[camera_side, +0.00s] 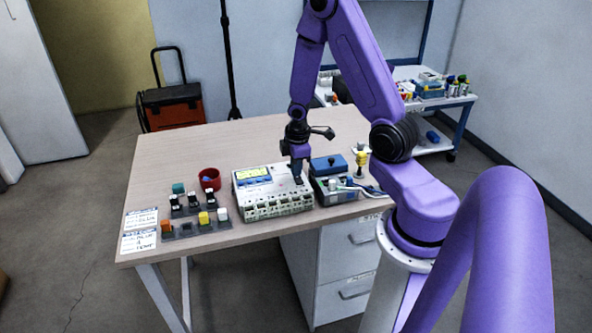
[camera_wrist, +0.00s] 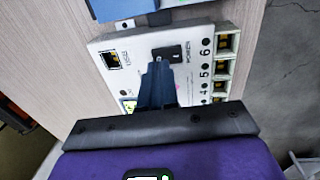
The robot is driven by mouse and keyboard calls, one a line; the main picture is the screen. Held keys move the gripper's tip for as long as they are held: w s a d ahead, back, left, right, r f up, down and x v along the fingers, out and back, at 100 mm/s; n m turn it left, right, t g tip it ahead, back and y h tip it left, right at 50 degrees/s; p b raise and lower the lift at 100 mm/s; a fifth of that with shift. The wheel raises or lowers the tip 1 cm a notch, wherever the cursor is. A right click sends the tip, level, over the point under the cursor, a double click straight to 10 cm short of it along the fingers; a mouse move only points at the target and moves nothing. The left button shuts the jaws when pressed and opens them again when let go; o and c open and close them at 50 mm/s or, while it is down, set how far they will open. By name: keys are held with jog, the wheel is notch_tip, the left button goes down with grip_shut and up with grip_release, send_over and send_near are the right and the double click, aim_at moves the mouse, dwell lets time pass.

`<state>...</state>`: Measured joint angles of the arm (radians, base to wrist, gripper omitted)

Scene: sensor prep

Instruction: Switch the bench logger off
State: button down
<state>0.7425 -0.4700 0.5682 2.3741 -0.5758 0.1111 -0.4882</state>
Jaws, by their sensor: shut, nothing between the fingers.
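The bench logger (camera_side: 272,201) is a white box with a yellow-green display and a row of terminals along its front, standing on the wooden desk. In the wrist view the logger's white top (camera_wrist: 130,48) shows a USB port, numbered terminals and a dark power switch (camera_wrist: 168,53) beside the word POWER. My gripper (camera_side: 298,178) points down over the right part of the logger. In the wrist view my gripper (camera_wrist: 158,62) is shut and empty, its tips at or just short of the switch. I cannot tell whether they touch, and the switch's position is unclear.
A blue-topped box (camera_side: 330,166) and a grey unit with cables (camera_side: 336,188) stand close to the logger's right. A red cup (camera_side: 209,179) and several small coloured blocks in racks (camera_side: 185,229) are to the left. The desk's back left (camera_side: 190,145) is clear.

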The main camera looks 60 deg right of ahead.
jog(key=shift+f, duration=0.55)
jog(key=shift+w+f, duration=0.1)
jog(key=shift+d+f, duration=0.1)
jog(key=shift+f, duration=0.1)
dwell(0.4)
jog(key=shift+s+a, duration=0.6)
jog(key=shift+r, duration=0.1)
jog(key=shift+r, duration=0.2)
jog(key=shift+w+r, duration=0.1)
jog(key=shift+r, duration=0.1)
notch_tip(320, 180, up, 13)
jog(key=s+a, duration=0.1)
jog(key=shift+s, duration=0.2)
dwell(0.7)
